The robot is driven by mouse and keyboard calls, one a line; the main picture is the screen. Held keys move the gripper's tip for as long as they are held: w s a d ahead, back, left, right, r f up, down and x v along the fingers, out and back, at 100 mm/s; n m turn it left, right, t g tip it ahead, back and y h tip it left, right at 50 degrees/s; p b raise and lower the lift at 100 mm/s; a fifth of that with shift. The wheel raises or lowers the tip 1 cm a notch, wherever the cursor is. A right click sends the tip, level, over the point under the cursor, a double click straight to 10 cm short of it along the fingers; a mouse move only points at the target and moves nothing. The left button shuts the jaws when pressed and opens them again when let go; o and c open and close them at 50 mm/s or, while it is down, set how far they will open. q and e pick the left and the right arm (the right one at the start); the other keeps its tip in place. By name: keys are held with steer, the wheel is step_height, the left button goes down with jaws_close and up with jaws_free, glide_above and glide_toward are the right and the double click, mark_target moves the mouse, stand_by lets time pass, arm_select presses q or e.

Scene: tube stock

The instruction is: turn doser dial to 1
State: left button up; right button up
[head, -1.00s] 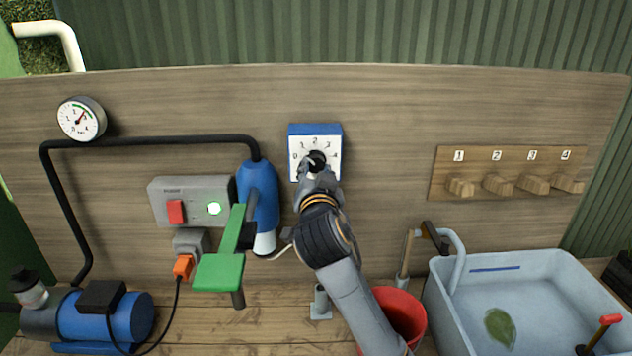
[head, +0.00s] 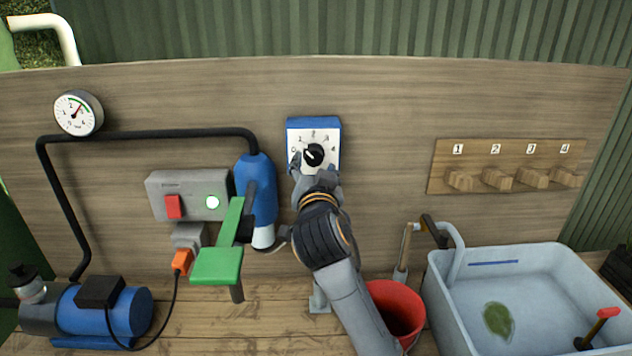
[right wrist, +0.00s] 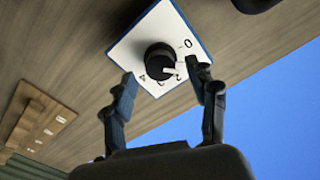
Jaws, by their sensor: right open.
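The doser is a white plate on a blue box (head: 326,124) on the wooden wall, with a round black dial (head: 314,155) and printed numbers. The dial's white mark points to the upper left in the head view, toward the 1. The dial also shows in the right wrist view (right wrist: 158,56), its white mark clear of the fingers. My right gripper (head: 314,172) is just below the dial in the head view. In the right wrist view its fingers (right wrist: 164,88) are spread apart, empty, with the plate beyond them. My left gripper is not in view.
A blue cylinder (head: 262,180) and green lever (head: 218,266) stand left of my right arm, near a grey switch box (head: 200,181). A red bucket (head: 402,300) is beside the forearm. Numbered wooden pegs (head: 497,180) and a grey tub (head: 535,262) are to the right.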

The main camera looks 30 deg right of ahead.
steer(key=v, duration=1)
steer(key=shift+s, duration=0.3)
steer(key=shift+a+f, duration=0.1)
steer(key=shift+a, duration=0.05)
